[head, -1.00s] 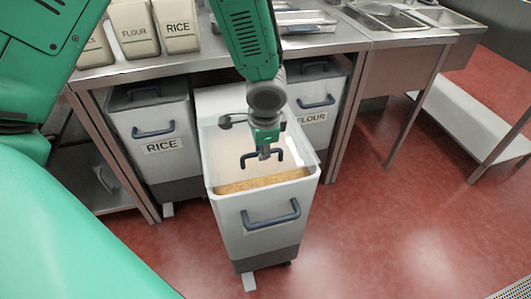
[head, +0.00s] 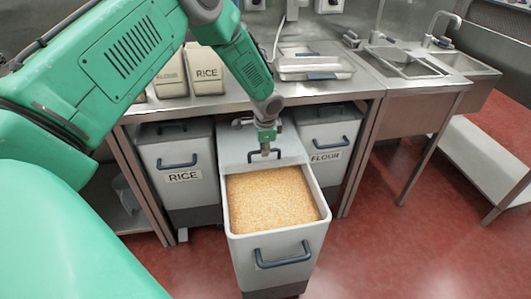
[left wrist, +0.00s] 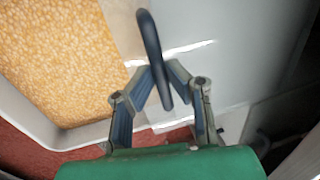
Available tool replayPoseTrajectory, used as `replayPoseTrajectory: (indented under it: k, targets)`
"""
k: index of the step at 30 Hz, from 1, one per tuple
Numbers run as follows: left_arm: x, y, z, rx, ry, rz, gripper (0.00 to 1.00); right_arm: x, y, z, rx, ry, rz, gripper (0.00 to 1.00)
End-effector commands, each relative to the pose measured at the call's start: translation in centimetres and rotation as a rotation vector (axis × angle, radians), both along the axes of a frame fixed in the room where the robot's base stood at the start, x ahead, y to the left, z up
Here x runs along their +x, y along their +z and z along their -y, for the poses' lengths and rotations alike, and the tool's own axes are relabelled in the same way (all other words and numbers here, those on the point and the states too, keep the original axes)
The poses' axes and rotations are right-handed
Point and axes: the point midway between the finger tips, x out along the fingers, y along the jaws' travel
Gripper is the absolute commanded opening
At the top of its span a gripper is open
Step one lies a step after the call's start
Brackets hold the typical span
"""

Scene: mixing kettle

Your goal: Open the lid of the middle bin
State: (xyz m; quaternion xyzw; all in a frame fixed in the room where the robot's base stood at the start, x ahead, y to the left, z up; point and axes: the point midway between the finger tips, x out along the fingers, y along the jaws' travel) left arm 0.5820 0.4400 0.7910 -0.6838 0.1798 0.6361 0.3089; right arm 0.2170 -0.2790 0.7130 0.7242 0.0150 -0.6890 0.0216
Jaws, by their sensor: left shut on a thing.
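The middle bin (head: 240,245) stands pulled out between the RICE and FLOUR bins. Its pale lid (head: 235,145) is slid or raised toward the rear, and the front of the bin is uncovered, showing golden grain (head: 270,198). My left gripper (head: 265,146) is shut on the lid's dark handle (head: 251,157) at the rear of the bin. In the left wrist view, the fingers of my left gripper (left wrist: 163,80) close around the handle (left wrist: 150,45), with the grain (left wrist: 60,50) on the left and the lid (left wrist: 220,40) on the right. My right gripper is not in view.
The RICE bin (head: 182,178) is on the left and the FLOUR bin (head: 328,157) on the right, both under a steel counter (head: 345,92). RICE (head: 207,72) and FLOUR (head: 169,77) containers stand on it. Red floor is free at the front right.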

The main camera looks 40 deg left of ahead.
Motion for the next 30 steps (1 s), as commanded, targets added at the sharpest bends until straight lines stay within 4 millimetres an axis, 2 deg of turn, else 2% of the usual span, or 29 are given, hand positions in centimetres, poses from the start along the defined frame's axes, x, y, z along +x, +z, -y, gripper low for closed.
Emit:
replayPoseTrajectory:
  k: [8, 9, 10, 19, 22, 26, 30]
  targets:
    - [0.2, 0.1, 0.2, -0.003, -0.002, 0.005, 0.0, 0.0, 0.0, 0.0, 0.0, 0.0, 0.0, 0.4]
    - [0.2, 0.1, 0.2, -0.004, -0.002, 0.006, 0.26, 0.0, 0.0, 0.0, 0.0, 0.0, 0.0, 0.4]
    - [0.2, 0.1, 0.2, -0.003, -0.002, 0.005, 0.32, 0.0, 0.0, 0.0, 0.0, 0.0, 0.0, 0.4]
    - [0.1, 0.1, 0.0, -0.003, -0.001, 0.003, 0.32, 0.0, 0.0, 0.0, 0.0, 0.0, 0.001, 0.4]
    - [0.1, 0.7, 0.1, -0.003, -0.001, 0.003, 0.32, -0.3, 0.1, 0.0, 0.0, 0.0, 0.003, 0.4]
    - [-0.1, 2.6, 0.4, -0.003, -0.002, 0.005, 0.32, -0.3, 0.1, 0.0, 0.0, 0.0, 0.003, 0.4]
    - [-0.5, 5.7, 0.9, -0.003, -0.002, 0.006, 0.32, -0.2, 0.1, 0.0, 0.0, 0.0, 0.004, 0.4]
